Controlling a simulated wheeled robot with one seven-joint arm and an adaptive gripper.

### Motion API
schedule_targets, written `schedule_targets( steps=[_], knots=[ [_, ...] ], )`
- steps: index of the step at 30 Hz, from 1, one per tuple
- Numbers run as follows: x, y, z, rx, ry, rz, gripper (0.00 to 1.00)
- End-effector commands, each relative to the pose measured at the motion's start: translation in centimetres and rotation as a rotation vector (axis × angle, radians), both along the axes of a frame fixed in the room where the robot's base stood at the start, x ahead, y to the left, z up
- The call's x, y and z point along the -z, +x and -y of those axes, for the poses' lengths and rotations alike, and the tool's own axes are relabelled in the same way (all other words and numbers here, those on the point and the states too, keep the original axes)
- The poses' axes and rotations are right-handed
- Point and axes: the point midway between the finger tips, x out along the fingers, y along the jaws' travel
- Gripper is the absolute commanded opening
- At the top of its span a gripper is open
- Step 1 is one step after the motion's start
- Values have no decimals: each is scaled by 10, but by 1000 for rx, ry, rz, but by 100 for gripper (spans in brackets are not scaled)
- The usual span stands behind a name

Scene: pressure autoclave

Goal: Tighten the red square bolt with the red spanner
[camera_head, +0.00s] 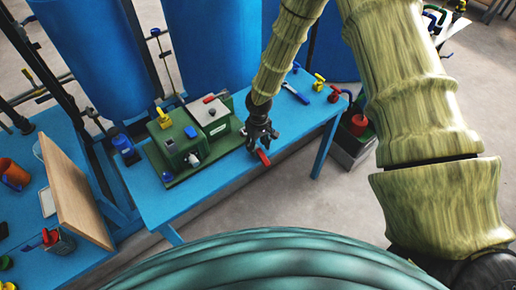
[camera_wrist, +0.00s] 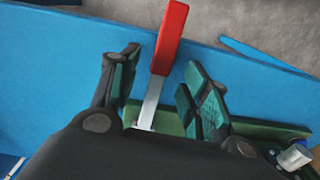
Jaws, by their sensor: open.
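The red spanner (camera_head: 263,157) has a red handle and a flat grey metal shaft. In the wrist view the red spanner (camera_wrist: 168,40) lies between the fingers of my gripper (camera_wrist: 160,85), with a finger on each side and gaps beside the shaft. My gripper (camera_head: 261,131) is open, low over the blue table, just right of the green machine. The spanner's far end is hidden by the gripper body. I cannot pick out the red square bolt with certainty; a small red part (camera_head: 209,99) shows on top of the green machine.
The green machine (camera_head: 183,152) stands on the blue table (camera_head: 205,190). A blue-handled tool (camera_head: 295,94) and yellow-handled valves (camera_head: 319,82) lie toward the table's right end. Large blue tanks (camera_head: 213,45) stand behind. A wooden board (camera_head: 75,192) leans at left.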

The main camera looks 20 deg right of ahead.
Motion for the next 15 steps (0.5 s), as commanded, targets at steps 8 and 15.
schedule_targets(
  steps=[8, 15],
  knots=[
    [18, 1, 0, 0, 0, 2, 46],
    [20, 1, 0, 0, 0, 2, 46]
  ],
)
